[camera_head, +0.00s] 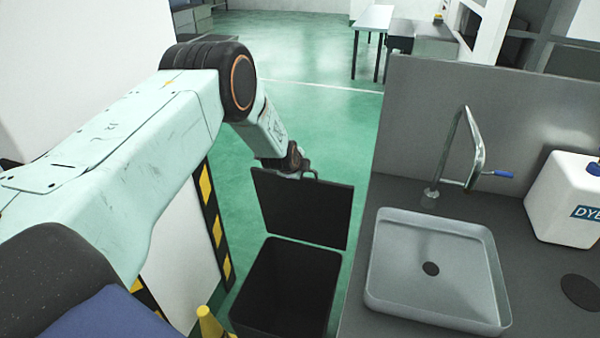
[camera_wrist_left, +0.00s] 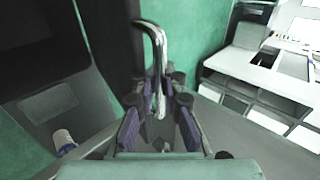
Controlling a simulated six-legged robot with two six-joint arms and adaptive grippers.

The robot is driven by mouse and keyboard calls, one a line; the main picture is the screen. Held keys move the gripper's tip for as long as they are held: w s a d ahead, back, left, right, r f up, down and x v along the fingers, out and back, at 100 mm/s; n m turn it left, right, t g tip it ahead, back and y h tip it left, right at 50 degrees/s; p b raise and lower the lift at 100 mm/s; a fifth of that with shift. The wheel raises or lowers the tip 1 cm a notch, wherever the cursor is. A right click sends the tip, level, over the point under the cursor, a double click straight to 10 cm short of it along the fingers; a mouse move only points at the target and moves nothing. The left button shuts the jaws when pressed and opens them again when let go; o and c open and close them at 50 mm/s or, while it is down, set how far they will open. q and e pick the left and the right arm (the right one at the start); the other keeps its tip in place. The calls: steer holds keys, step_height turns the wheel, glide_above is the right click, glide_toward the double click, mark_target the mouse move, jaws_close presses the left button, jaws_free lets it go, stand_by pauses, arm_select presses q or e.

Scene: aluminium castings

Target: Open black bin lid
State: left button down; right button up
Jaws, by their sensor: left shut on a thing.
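The black bin (camera_head: 285,285) stands on the floor left of the sink counter. Its lid (camera_head: 303,212) is raised nearly upright at the bin's far edge, and the dark inside shows. My left gripper (camera_head: 297,168) is at the lid's upper edge, with its fingers partly hidden in the head view. In the left wrist view, my left gripper (camera_wrist_left: 160,115) is shut on a bent chrome handle (camera_wrist_left: 157,45) beside a dark panel, which appears to be the lid. My right gripper is not in view.
A grey counter with a sink (camera_head: 432,265), a tap (camera_head: 450,155) and a white canister (camera_head: 565,200) is at the right. A yellow-and-black striped edge (camera_head: 212,215) and a yellow object (camera_head: 208,322) are left of the bin.

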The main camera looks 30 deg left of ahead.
arm_select(q)
steer(key=shift+w+a+r, duration=0.1)
steer(key=shift+w+r, duration=0.2)
steer(key=shift+w, duration=0.1)
steer(key=c, duration=1.4)
jaws_free()
steer(key=shift+s, duration=0.3)
steer(key=shift+c, duration=0.2)
steer(key=shift+w+f, duration=0.1)
steer(key=shift+f, duration=0.1)
steer(key=v, duration=1.2)
